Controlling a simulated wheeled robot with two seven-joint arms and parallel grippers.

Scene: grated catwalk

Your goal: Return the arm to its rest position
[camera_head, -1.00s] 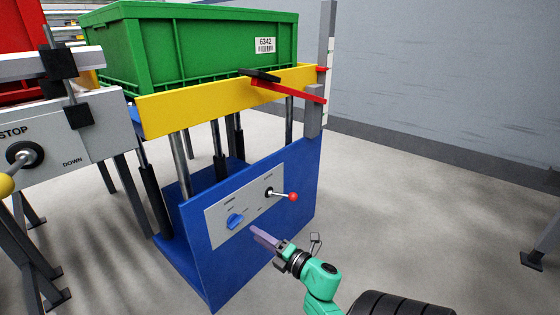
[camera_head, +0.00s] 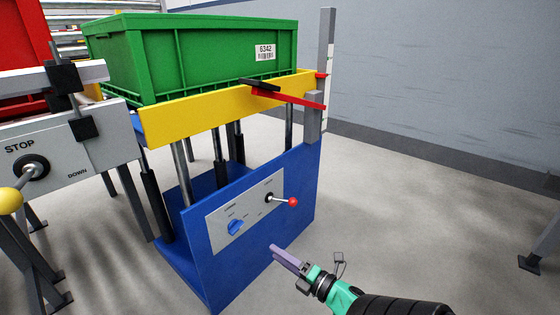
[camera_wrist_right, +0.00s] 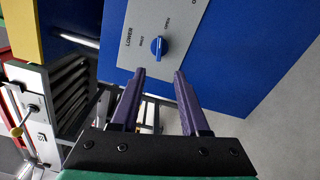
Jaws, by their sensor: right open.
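My right gripper (camera_head: 274,251) is in front of the blue lift base, at the lower middle of the head view. In the right wrist view its two purple fingers (camera_wrist_right: 158,76) stand apart with nothing between them. A blue knob (camera_head: 236,227) and a red-tipped lever (camera_head: 292,202) sit on the grey control panel (camera_head: 262,210) of the lift. The knob also shows beyond the fingertips in the right wrist view (camera_wrist_right: 158,46), and the gripper does not appear to touch it. My left gripper is in neither view.
A green crate (camera_head: 215,62) labelled 6342 rests on the lift's yellow-edged top (camera_head: 200,112). At left is a grey STOP/DOWN panel (camera_head: 75,150) with a yellow-knobbed lever, and a red crate (camera_head: 25,45) behind.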

